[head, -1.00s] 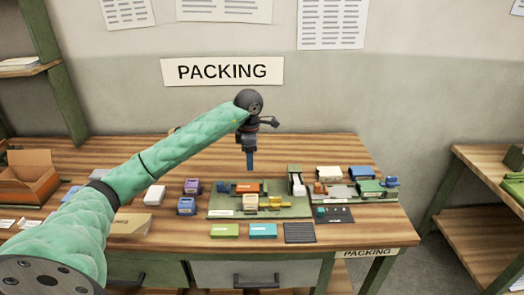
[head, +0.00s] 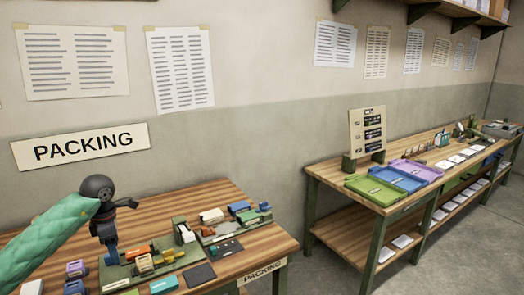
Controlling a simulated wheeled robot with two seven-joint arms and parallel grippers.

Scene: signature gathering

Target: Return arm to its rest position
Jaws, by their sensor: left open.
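My left arm, in a green quilted sleeve, comes in from the lower left in the head view. Its dark wrist joint stands above the packing table (head: 272,238). My left gripper (head: 112,258) points down over the left part of the green tray (head: 190,257) on that table. It is open, but its fingertips are small and I see nothing held between them. My right gripper is not in view.
The packing table holds several small coloured items, a dark pad (head: 199,275) and a cyan box (head: 163,285). A second table at right carries green (head: 372,191), blue (head: 398,178) and purple (head: 416,171) trays and an upright board (head: 368,133). Floor shows between the tables.

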